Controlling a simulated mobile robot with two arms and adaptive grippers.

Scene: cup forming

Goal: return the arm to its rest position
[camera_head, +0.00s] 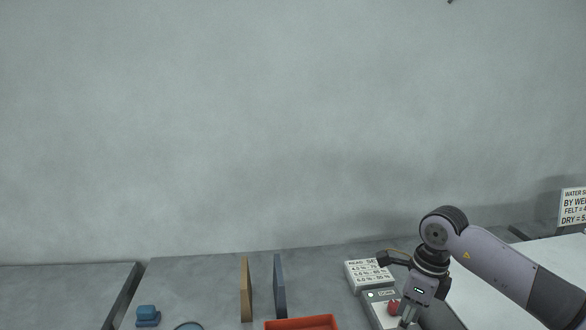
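My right arm comes in from the right, bent at the elbow. Its gripper (407,318) points down over a grey device with a small display (380,294) at the bottom right of centre. A small red thing (393,307) shows right beside the gripper; I cannot tell whether they touch. The fingertips are small and partly cut by the bottom edge, so their opening is unclear. My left arm and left gripper are not in view.
A printed sign (369,273) stands behind the device. A tan board (246,290) and a dark board (280,286) stand upright near an orange-red tray (302,322). Blue blocks (147,314) sit at left. Another sign (573,206) stands far right.

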